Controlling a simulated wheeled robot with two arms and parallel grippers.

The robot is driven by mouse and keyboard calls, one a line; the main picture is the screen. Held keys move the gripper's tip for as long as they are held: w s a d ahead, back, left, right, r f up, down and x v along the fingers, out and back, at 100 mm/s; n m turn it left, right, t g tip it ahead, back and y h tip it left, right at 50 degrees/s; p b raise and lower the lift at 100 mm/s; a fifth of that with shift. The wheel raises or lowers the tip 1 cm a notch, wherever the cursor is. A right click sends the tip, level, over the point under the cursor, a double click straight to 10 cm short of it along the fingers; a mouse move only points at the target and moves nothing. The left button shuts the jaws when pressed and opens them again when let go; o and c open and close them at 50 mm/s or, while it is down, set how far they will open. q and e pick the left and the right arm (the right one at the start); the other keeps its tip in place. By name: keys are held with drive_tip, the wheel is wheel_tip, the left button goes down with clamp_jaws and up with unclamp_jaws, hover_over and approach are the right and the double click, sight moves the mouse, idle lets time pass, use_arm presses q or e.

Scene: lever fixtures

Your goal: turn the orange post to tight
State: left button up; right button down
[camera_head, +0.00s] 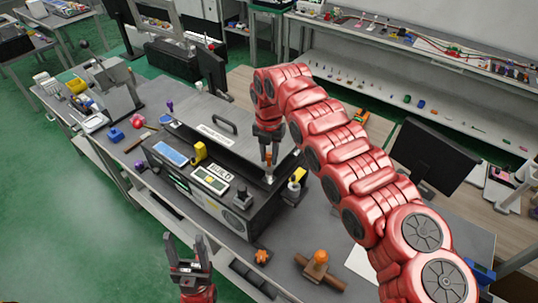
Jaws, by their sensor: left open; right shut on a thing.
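The orange post (269,162) stands upright on a small silvery base at the right front corner of the large grey machine (228,170). My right gripper (268,152) points down from above and is shut around the post's upper part; its fingers hide much of it. Any tight marking is too small to make out. My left gripper (187,250) is open and empty, fingers up, in front of the bench at the lower left.
A brown fixture with an orange knob (320,257) and a small orange piece (262,256) lie at the bench front. A black knob (241,193) and yellow block (200,150) are near the machine's panel. A monitor (432,155) stands right of my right arm.

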drive_tip(key=shift+f+m+b, duration=0.15)
drive_tip(key=shift+m+b, duration=0.15)
drive_tip(key=shift+b, duration=0.45)
drive_tip(key=m+b, duration=0.4)
drive_tip(key=b, duration=0.2)
drive_tip(key=shift+a+m, duration=0.1)
drive_tip(key=shift+m, duration=0.2)
drive_tip(key=m+b, duration=0.1)
drive_tip(key=m, duration=0.1)
drive_tip(key=shift+m+b, duration=0.35)
drive_tip(key=shift+m, duration=0.05)
drive_tip(key=m+b, duration=0.1)
drive_tip(key=m, duration=0.1)
drive_tip(key=shift+m, duration=0.4)
drive_tip(key=m, duration=0.1)
drive_tip(key=m+b, duration=0.1)
drive_tip(key=m, duration=0.1)
drive_tip(key=shift+r+m, duration=0.2)
drive_tip(key=shift+m, duration=0.1)
drive_tip(key=m, duration=0.2)
drive_tip(key=shift+m+b, duration=0.3)
drive_tip(key=shift+w+r+m, duration=0.1)
drive_tip(key=shift+m, duration=1.9)
drive_tip(key=shift+b, duration=0.3)
drive_tip(key=c, duration=0.7)
unclamp_jaws()
